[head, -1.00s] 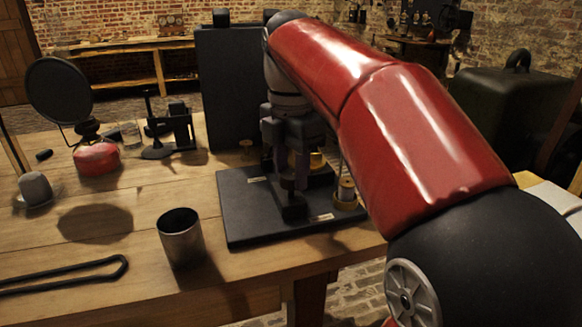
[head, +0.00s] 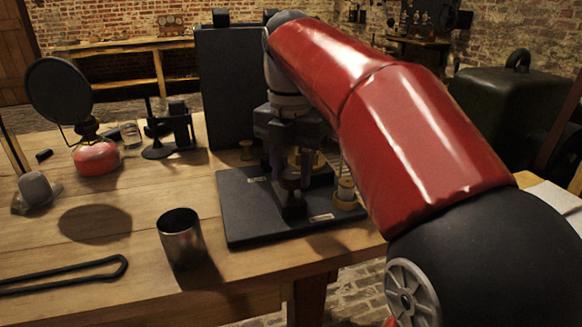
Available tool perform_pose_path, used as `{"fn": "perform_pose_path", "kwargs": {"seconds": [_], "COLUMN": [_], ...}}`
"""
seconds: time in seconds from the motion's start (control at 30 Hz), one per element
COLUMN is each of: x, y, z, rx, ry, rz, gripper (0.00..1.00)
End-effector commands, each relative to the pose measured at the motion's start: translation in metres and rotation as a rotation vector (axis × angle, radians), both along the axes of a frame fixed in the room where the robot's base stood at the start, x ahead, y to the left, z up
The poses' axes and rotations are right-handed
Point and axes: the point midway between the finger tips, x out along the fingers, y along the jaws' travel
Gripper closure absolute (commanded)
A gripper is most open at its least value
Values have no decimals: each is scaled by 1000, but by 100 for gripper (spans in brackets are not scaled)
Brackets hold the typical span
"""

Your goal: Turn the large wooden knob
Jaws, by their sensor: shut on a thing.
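My gripper (head: 287,165) points down over a black slate-like base (head: 245,215) on the table. Its fingers are shut on what appears to be the large wooden knob (head: 291,183), a dark brown knob on a dark post near the front of the base. The fingers and the knob overlap in dim light, so the exact contact is hard to see. Brass-topped jar parts (head: 346,192) stand on the right of the base, partly behind my arm.
A metal cup (head: 181,240) stands just left of the base. A tall black panel (head: 225,90) rises behind it. A red burner (head: 96,157) with a round disc, a black stand (head: 170,130) and a black rod loop (head: 70,273) lie further left. The table's front edge is close.

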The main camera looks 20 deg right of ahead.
Motion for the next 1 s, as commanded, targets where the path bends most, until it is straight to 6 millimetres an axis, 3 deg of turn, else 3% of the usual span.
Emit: {"fn": "perform_pose_path", "kwargs": {"seconds": [0.23,0.27,0.4,0.73,1.0], "x": [0,0,0,0,2], "y": [0,0,0,0,0], "z": [1,1,1,3,40], "rx": [0,1,0,-1,0], "ry": [-4,-5,-4,-2,-6], "rz": [-1,-1,-1,-1,-1], "gripper": [84,58,40,39,39]}}
